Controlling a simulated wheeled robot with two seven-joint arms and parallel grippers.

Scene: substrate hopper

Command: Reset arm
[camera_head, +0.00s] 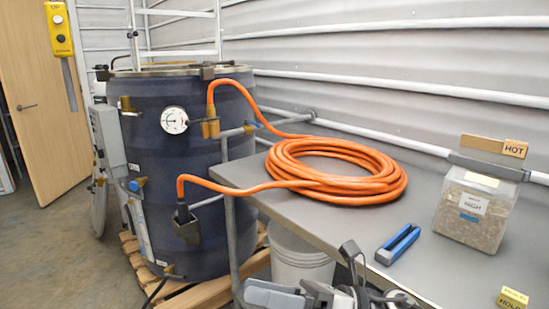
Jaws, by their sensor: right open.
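My right gripper (362,276) shows at the bottom edge, in front of the grey bench (330,225) near its front edge. It is open, and I see nothing between its fingers. Much of it is cut off by the frame. My left gripper is not in view.
An orange hose (385,186) lies coiled on the bench and runs to a dark blue tank (190,120) on a wooden pallet (215,293). A blue tool (398,245), a clear box (474,211) and yellow blocks (512,298) lie rightward. A white bucket (300,265) stands below.

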